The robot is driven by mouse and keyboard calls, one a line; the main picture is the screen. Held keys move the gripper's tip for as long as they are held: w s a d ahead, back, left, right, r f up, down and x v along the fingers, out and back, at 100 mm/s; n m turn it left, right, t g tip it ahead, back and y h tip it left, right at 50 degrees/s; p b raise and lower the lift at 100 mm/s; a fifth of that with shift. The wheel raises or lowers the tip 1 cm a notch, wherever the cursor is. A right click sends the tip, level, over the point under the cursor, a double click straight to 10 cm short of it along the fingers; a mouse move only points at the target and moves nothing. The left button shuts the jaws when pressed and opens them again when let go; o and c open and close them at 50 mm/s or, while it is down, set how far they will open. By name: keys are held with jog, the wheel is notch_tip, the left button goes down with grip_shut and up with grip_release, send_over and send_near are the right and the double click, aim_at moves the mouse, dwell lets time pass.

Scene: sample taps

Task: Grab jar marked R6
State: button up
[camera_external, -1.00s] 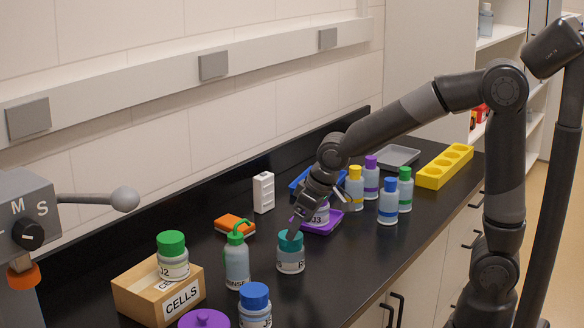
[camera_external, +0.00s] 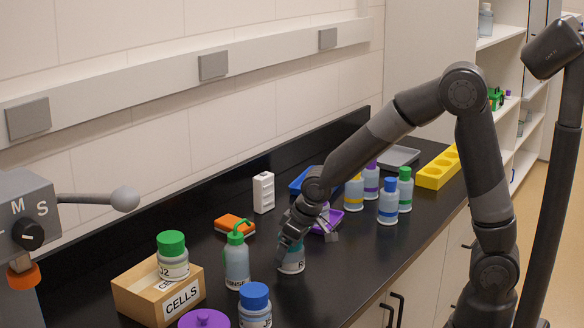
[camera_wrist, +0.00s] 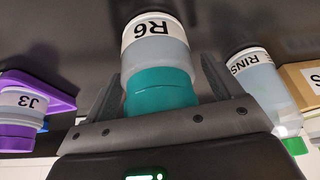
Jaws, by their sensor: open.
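The jar marked R6 (camera_wrist: 156,50) stands upright on the black bench, with a teal lid and a white label. In the external view the jar (camera_external: 291,266) is partly hidden behind my gripper (camera_external: 293,238). In the wrist view, upside down, my open gripper (camera_wrist: 158,90) has one finger on each side of the jar at its teal lid. A gap shows between the fingers and the jar. I cannot tell whether the palm touches the lid.
The rinse bottle (camera_external: 237,264) stands left of the jar. The J3 jar (camera_wrist: 20,112) sits in a purple tray (camera_external: 327,222) behind it. A cardboard CELLS box (camera_external: 140,299) with the J2 jar (camera_external: 173,262) on top, a blue-capped jar (camera_external: 255,312) and an orange sponge (camera_external: 234,225) are nearby.

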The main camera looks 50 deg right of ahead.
jog(key=shift+c, duration=0.2)
jog(key=c, duration=1.1)
jog(key=shift+r, duration=0.1)
